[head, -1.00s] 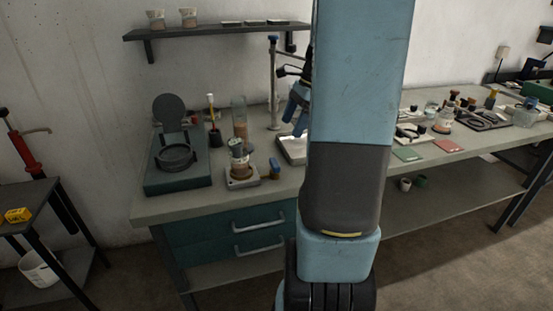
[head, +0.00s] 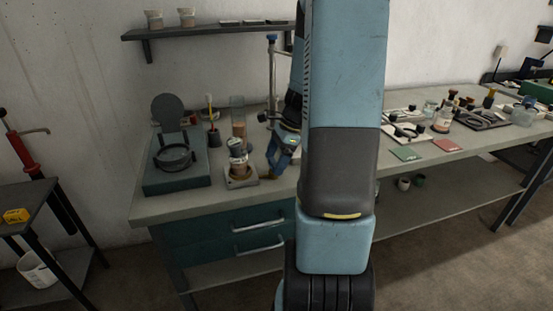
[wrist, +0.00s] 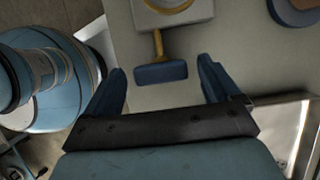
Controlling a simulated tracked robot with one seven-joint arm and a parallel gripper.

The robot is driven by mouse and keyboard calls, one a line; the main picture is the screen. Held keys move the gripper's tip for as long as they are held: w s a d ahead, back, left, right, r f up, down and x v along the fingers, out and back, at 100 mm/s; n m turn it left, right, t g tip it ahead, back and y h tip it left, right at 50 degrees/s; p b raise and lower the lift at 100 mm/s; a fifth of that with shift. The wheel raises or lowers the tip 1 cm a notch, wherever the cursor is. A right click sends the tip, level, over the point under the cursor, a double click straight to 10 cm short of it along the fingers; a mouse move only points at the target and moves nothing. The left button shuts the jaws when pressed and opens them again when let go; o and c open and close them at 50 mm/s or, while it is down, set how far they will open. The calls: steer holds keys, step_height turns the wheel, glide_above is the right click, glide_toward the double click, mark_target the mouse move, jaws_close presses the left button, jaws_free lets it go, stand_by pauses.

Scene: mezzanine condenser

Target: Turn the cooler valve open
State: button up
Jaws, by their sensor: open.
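The cooler valve shows in the wrist view as a blue bar handle (wrist: 160,74) on a yellow stem (wrist: 158,45). The stem comes out of a pale square block (wrist: 172,14) at the top of that view. My gripper (wrist: 160,66) is open, with one finger on each side of the blue handle and a gap visible on both sides. In the head view my gripper (head: 276,160) is low over the bench, just right of the block's unit (head: 241,182). It largely hides the handle there.
A green-grey box with a round ring and raised lid (head: 175,160) stands left on the bench (head: 165,207). A metal post (head: 272,75) rises behind my gripper. A wall shelf (head: 205,33) is above. Small parts and coloured mats lie on the bench to the right.

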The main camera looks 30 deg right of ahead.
steer(key=c, duration=1)
steer(key=shift+d, duration=0.2)
steer(key=shift+c, duration=0.3)
steer(key=shift+a, duration=0.15)
